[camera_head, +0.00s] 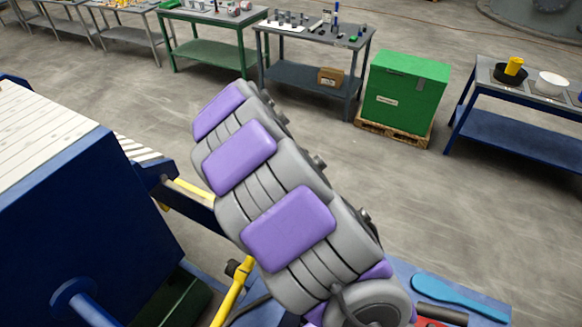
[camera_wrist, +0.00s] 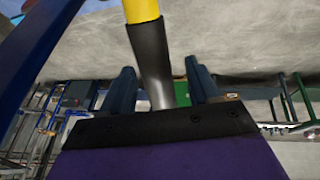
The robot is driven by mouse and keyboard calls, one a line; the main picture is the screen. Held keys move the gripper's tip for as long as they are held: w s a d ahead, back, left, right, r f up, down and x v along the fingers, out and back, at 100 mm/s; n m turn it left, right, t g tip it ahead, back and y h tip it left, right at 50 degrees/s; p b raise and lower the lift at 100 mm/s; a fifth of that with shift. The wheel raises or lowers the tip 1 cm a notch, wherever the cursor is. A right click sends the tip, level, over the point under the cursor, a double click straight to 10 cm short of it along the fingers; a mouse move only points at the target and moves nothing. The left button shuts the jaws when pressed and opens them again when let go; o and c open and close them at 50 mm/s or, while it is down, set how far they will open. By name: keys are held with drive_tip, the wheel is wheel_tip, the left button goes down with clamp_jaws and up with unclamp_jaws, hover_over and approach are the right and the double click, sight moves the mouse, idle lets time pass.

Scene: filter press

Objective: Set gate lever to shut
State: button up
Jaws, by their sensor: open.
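In the wrist view, a lever with a black grip (camera_wrist: 151,62) and a yellow shaft (camera_wrist: 141,10) runs down from the top edge. My gripper (camera_wrist: 161,84) is open, its two dark blue fingers standing on either side of the grip. The end of the grip lies between the fingers in the picture; I see gaps on both sides and cannot tell its exact depth. In the head view, a yellow bar (camera_head: 234,289) rises beside the blue press (camera_head: 85,215). I cannot tell if it is the same lever. My arm hides my gripper there.
The press carries pale plates (camera_head: 45,125) on the left. A blue tool (camera_head: 458,296) lies at the lower right. A green box (camera_head: 405,90) on a pallet and several workbenches stand at the back. Grey floor between is clear.

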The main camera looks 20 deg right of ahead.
drive_tip(key=b+v, duration=0.1)
drive_tip(key=v, duration=1.6)
drive_tip(key=shift+c, duration=0.4)
